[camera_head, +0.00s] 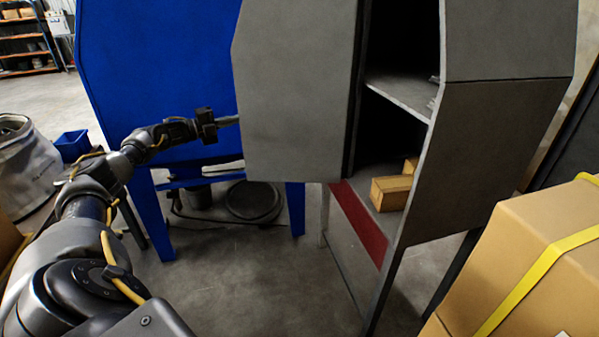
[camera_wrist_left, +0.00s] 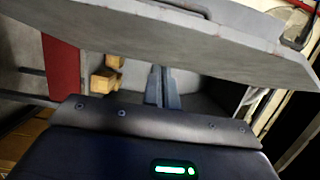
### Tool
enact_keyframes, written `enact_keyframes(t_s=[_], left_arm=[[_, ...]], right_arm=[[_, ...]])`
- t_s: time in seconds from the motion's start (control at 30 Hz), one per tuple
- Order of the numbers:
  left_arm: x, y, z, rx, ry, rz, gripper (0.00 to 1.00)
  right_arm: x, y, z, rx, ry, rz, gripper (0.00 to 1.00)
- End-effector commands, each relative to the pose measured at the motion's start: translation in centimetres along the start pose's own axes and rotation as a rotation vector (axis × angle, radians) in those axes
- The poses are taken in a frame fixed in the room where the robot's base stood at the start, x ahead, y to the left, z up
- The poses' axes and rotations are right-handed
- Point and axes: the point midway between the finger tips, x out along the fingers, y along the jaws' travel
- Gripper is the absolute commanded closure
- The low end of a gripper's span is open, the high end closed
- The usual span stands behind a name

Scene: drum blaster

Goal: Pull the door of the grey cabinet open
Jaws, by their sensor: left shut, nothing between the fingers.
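The grey cabinet (camera_head: 478,165) stands right of centre in the head view, with a dark opening and a shelf. Its grey door (camera_head: 295,90) stands open, to the left of the opening. In the left wrist view the door (camera_wrist_left: 190,40) crosses the top as a broad slanted panel. My left gripper (camera_wrist_left: 160,88) is shut and empty, with the cabinet inside visible beyond its fingers. In the head view the gripper (camera_head: 230,120) is at the door's left edge, its tips hidden behind the panel. I cannot tell whether it touches the door. My right gripper is out of view.
Wooden blocks (camera_head: 392,190) lie inside the cabinet, above a red strip (camera_head: 358,222). A blue cabinet (camera_head: 155,70) on legs stands behind my left arm. A cardboard box (camera_head: 535,255) with a yellow strap fills the lower right. The floor (camera_head: 240,285) in front is clear.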

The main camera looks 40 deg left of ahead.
Motion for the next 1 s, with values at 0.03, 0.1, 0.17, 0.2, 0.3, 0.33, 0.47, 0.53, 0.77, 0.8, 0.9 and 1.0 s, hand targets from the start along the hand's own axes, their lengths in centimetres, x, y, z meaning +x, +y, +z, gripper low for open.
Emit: enact_keyframes(t_s=[0.03,0.1,0.17,0.2,0.3,0.33,0.47,0.53,0.77,0.8,0.9,1.0], left_arm=[[-0.3,0.0,0.3,0.001,-0.005,-0.001,1.00],[-0.5,0.0,0.6,0.000,-0.007,0.000,1.00],[-0.7,0.0,0.7,0.000,-0.008,0.000,1.00],[-0.7,0.0,0.7,0.000,-0.008,0.000,1.00],[-0.7,0.0,0.8,0.000,-0.008,0.000,1.00],[-0.7,0.0,0.8,0.000,-0.008,0.000,1.00],[-0.7,0.0,0.7,0.000,-0.008,0.000,1.00],[-0.6,0.0,0.7,0.000,-0.007,0.000,1.00],[-0.5,0.0,0.7,0.000,-0.006,0.000,1.00],[-0.5,0.1,0.6,0.000,-0.005,0.001,1.00],[-1.0,0.3,0.6,0.000,-0.006,0.002,1.00],[-1.9,0.4,0.7,-0.001,-0.008,0.003,1.00]], right_arm=[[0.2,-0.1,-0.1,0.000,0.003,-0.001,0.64],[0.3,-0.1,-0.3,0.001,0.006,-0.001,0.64],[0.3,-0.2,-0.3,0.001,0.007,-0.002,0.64],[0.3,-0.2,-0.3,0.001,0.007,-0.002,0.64],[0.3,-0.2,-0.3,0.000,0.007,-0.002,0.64],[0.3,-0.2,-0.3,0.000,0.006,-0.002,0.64],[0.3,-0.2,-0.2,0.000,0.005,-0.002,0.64],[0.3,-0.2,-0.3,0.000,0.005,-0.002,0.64],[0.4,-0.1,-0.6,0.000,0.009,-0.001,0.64],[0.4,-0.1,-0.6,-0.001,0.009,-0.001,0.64],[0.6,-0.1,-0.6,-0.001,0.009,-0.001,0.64],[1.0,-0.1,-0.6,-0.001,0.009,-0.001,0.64]])
